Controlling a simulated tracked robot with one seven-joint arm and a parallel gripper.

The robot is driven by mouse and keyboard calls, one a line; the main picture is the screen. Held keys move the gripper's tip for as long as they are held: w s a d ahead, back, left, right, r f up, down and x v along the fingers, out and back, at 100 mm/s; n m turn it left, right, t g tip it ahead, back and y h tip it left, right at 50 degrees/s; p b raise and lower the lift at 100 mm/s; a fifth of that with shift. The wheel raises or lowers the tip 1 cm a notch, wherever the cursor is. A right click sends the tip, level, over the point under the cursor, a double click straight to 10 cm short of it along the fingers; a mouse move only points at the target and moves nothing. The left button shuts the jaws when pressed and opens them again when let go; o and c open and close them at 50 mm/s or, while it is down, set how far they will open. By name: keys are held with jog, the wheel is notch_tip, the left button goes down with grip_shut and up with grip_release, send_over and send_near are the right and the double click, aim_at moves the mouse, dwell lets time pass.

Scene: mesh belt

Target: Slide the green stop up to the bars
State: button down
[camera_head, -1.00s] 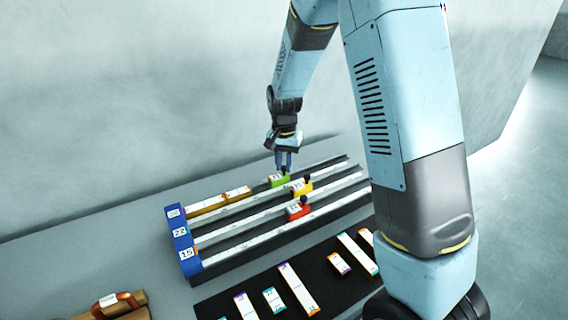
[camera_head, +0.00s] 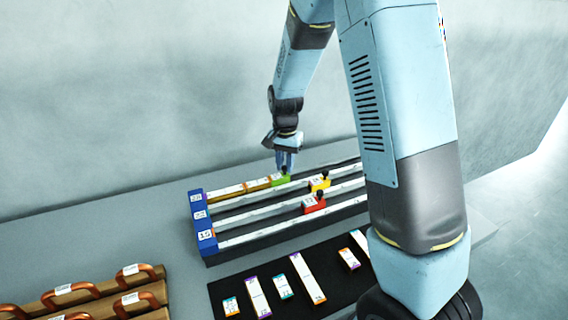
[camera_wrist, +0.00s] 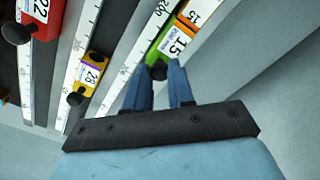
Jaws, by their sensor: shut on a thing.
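The green stop (camera_head: 279,180) sits in the back channel of the rack (camera_head: 340,211). It also shows in the wrist view (camera_wrist: 152,48), with a black knob and a label reading 15. My gripper (camera_head: 286,166) is shut on this knob, its blue fingers pointing down at it. The bars (camera_head: 227,191), pale with orange ends, lie in the same channel, left of the stop. The stop's left end appears to meet the bars' near end; I cannot tell for certain whether they touch.
The yellow stop (camera_head: 319,183) and red stop (camera_head: 313,205) stand in the neighbouring channels. A blue block (camera_head: 204,242) closes the rack's left end. A black mat (camera_head: 325,270) with loose bars lies in front. Wooden pieces with orange handles (camera_head: 133,271) lie at lower left.

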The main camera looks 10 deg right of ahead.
jog(key=shift+a, duration=0.5)
jog(key=c, duration=1)
grip_release()
jog(key=shift+d, duration=0.1)
jog(key=shift+r, duration=0.1)
notch_tip(320, 180, up, 14)
jog(key=shift+w+f, duration=0.1)
jog(key=shift+f, duration=0.15)
